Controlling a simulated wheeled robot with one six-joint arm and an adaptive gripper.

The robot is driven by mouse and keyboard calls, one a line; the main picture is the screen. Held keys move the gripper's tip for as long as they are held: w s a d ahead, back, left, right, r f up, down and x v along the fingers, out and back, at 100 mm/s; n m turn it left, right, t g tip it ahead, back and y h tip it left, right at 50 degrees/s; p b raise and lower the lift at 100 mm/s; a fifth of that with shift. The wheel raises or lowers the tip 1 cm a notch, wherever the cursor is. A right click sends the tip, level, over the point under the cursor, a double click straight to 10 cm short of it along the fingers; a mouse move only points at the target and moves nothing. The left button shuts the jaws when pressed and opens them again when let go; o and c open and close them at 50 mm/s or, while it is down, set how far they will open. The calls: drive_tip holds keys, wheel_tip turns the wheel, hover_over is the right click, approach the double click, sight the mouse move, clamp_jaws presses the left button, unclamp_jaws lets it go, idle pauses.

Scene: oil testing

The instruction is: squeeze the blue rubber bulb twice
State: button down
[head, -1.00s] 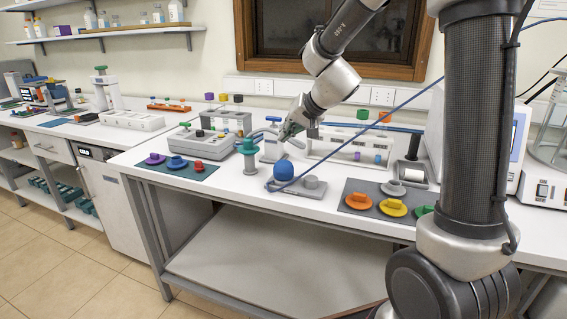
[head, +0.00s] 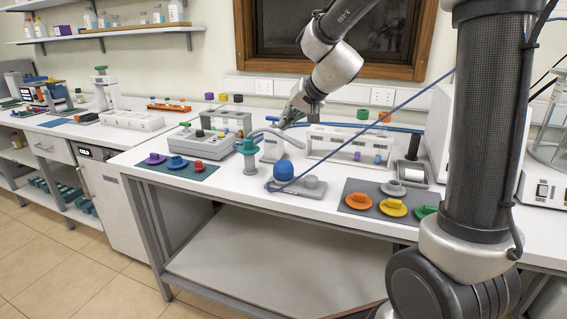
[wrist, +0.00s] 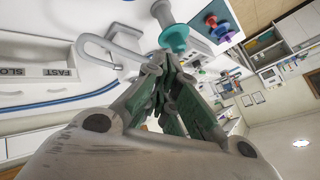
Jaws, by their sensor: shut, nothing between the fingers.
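The blue rubber bulb (head: 284,169) sits on a small grey base (head: 300,189) on the white bench in the head view. A blue hose runs from beside it up to the right. My gripper (head: 287,123) is in the air above and behind the bulb, apart from it. In the wrist view my gripper's fingers (wrist: 165,90) are closed together with nothing between them. I cannot make out the bulb in the wrist view.
A teal-topped post (head: 248,158) stands left of the bulb, and it also shows in the wrist view (wrist: 173,38). A curved grey spout is near my gripper. A dark mat with coloured caps (head: 357,188) lies to the right. A grey instrument (head: 200,143) stands at left.

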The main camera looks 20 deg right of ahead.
sight(286, 161)
drive_tip(key=shift+f, duration=0.1)
drive_tip(key=shift+f, duration=4.35)
drive_tip(key=shift+f, duration=0.4)
drive_tip(key=shift+f, duration=0.9)
drive_tip(key=shift+r, duration=1.35)
